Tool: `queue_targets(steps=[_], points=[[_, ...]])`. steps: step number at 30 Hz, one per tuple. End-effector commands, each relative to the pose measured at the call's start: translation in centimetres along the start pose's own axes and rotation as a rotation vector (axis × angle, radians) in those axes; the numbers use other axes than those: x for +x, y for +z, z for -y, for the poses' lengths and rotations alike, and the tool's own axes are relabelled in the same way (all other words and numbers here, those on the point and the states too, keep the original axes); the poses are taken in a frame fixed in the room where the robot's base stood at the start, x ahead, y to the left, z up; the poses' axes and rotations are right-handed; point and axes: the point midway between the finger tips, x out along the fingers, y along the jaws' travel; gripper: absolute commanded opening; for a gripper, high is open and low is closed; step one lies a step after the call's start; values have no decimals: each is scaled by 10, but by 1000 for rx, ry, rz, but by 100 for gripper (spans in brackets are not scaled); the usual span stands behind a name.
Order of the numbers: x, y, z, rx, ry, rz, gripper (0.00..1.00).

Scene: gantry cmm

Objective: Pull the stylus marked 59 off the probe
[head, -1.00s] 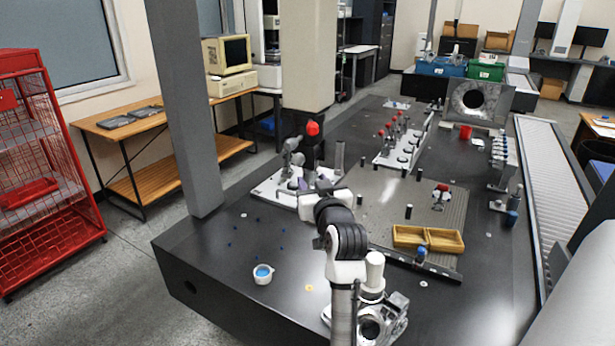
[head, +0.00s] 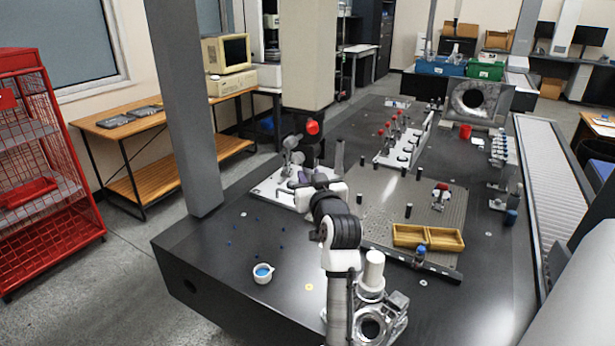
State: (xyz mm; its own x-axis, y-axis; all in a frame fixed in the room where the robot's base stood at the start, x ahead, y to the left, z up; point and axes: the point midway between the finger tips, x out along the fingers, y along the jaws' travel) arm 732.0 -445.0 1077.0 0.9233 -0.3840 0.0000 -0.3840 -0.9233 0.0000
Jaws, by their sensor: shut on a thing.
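A dark probe head (head: 308,150) with a red ball (head: 312,127) shows under the pale column. My gripper (head: 298,184) is just below it in the picture, beside a grey jointed fixture on a white plate. Its fingers are small and partly hidden by my own wrist. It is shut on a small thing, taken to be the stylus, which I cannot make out. The number 59 is not readable. I cannot tell whether the held thing still touches the probe.
A white cup with blue inside (head: 263,273) stands at the front left of the black table. A yellow two-part tray (head: 428,237) lies on the perforated plate (head: 385,195). A rack with several red balls (head: 402,145) stands farther back. The left front tabletop is mostly clear.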

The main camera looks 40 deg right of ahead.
Motion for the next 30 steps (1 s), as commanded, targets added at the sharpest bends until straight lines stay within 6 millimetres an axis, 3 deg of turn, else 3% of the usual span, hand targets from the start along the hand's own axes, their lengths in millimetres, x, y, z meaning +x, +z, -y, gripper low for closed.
queue_targets(steps=[1, 2, 6, 30], points=[[0, 0, 0, 0, 0, 0, 8], [0, 0, 0, 0, 0, 0, 25], [0, 0, 0, 0, 0, 0, 6], [0, 14, 0, 0, 0, 1, 6]])
